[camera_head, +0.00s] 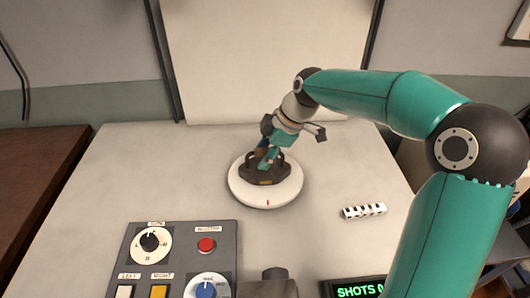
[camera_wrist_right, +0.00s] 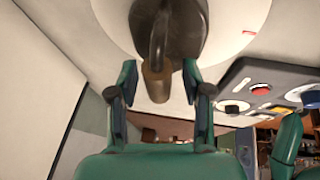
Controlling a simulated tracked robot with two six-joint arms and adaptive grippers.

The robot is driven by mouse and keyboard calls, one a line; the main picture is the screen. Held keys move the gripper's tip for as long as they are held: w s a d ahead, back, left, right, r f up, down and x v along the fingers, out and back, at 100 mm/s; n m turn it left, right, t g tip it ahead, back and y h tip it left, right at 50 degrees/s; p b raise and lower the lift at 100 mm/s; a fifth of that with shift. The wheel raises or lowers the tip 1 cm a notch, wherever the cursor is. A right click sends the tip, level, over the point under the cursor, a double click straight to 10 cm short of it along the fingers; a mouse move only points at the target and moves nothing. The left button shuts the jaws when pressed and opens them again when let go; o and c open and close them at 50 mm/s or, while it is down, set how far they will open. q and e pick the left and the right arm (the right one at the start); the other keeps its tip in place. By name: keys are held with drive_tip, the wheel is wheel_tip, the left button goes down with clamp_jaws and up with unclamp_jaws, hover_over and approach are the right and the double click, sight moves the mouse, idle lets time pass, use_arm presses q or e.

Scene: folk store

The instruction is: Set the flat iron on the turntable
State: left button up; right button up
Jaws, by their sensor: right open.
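The dark flat iron (camera_head: 262,177) sits on the round white turntable (camera_head: 283,197) in the middle of the table, in the head view. My right gripper (camera_head: 268,155) is at the iron from above and hides part of its handle. In the right wrist view the dark iron (camera_wrist_right: 190,40) lies against the white turntable (camera_wrist_right: 112,18). Its brown handle end (camera_wrist_right: 157,82) shows between the open fingers of my right gripper (camera_wrist_right: 162,88), with gaps on both sides. My left gripper is in neither view.
A grey control panel (camera_head: 225,245) with a red button (camera_head: 206,245) and dials stands at the front left. A shots display (camera_head: 355,290) is at the front. The table's left side is clear.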

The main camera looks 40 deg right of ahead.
drive_tip(key=v, duration=1.2)
